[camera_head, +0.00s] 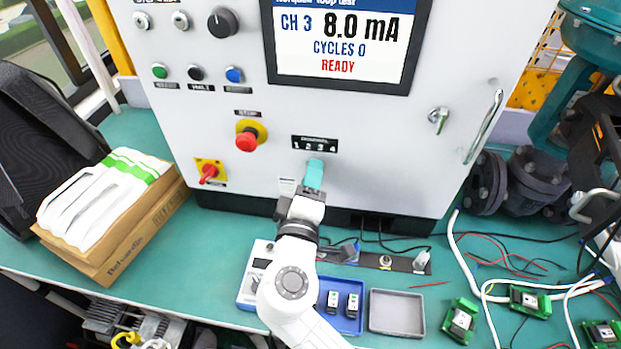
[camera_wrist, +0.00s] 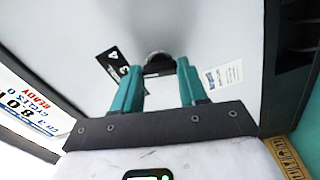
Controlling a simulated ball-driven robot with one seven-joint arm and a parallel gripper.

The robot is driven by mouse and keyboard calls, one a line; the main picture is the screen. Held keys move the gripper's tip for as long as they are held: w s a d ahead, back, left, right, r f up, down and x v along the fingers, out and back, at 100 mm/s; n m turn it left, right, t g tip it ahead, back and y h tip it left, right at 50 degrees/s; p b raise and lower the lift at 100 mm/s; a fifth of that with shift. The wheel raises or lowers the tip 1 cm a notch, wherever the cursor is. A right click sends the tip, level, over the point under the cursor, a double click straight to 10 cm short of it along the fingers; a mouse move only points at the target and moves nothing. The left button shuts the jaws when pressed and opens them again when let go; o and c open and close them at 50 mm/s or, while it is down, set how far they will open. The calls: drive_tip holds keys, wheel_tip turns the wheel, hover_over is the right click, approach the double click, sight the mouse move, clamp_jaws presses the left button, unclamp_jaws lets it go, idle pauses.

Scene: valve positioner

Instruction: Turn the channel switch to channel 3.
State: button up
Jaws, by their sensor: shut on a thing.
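My gripper (camera_head: 313,174) is at the front of the grey cabinet, just under the channel label plate (camera_head: 314,144) marked 1 2 3 4. In the wrist view, the two teal fingers of my gripper (camera_wrist: 159,80) stand either side of the dark, round channel switch (camera_wrist: 158,60) and are shut on it. In the head view the fingers hide the switch, so its pointer cannot be read there. The screen (camera_head: 345,45) reads CH 3, 8.0 mA, CYCLES 0 and READY.
A red emergency button (camera_head: 246,140) and a red rotary switch (camera_head: 209,172) are left of my gripper. A door handle (camera_head: 484,127) is at right. Below, the green bench holds a blue tray (camera_head: 345,324), a grey tray (camera_head: 397,313), cables and a cardboard box (camera_head: 130,237).

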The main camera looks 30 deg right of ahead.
drive_tip(key=o, duration=1.1)
drive_tip(key=shift+c, duration=0.2)
drive_tip(key=b+v, duration=0.2)
drive_tip(key=v, duration=0.9)
drive_tip(key=shift+w, duration=0.1)
